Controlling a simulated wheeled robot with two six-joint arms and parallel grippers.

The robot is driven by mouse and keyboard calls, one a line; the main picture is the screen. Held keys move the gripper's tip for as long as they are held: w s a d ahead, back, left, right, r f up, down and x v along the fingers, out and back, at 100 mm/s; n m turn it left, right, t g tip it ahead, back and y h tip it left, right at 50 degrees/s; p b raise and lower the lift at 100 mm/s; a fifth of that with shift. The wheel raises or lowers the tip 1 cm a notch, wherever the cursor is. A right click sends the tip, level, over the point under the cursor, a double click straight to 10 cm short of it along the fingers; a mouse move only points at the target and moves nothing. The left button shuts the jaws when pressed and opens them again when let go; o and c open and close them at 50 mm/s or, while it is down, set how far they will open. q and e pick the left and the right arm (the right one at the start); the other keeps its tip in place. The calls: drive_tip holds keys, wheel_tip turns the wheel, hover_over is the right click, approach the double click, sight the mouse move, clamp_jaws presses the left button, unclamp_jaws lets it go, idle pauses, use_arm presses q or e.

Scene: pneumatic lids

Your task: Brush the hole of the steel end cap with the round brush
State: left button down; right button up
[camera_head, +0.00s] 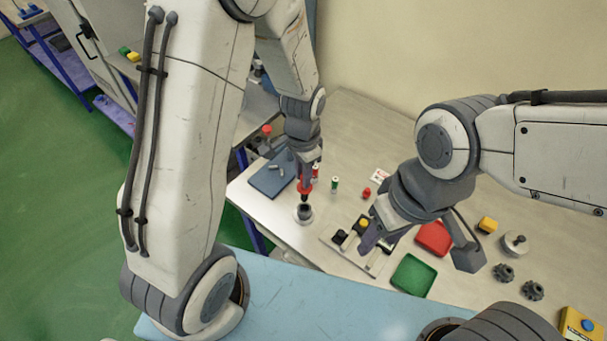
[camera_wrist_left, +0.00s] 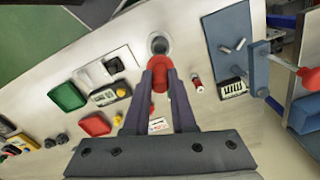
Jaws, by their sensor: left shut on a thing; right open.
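The steel end cap (camera_head: 304,219), a short grey ring with a dark middle, stands on the table left of centre. My left gripper (camera_head: 305,183) points down above it and is shut on a red-handled tool, apparently the round brush (camera_head: 304,188). In the left wrist view the red handle (camera_wrist_left: 159,75) sits between the fingers, in line with the end cap (camera_wrist_left: 168,43). The brush's lower end meets the dark middle of the cap; how deep it reaches is hidden. My right gripper (camera_head: 418,250) is open and empty over the table, right of the cap.
A blue mat (camera_head: 265,184) with small grey pins lies left of the cap. A green-topped bottle (camera_head: 335,184) stands nearby. A pale fixture (camera_head: 336,246), red tray (camera_head: 433,237) and green tray (camera_head: 413,275) lie to the right. Dark gears (camera_head: 503,272) are farther right.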

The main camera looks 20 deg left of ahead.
use_arm(q)
drive_tip(key=shift+r, duration=0.1)
drive_tip(key=shift+r+p, duration=0.9)
drive_tip(key=shift+p, duration=0.35)
wheel_tip(320, 180, down, 5)
drive_tip(key=b, duration=0.4)
drive_tip(key=shift+f+b, duration=0.4)
drive_tip(key=shift+b, duration=0.05)
drive_tip(key=shift+f, duration=0.15)
idle(0.3)
drive_tip(key=shift+f+b, duration=0.3)
drive_tip(key=shift+f, duration=0.15)
drive_tip(key=shift+f, duration=0.1)
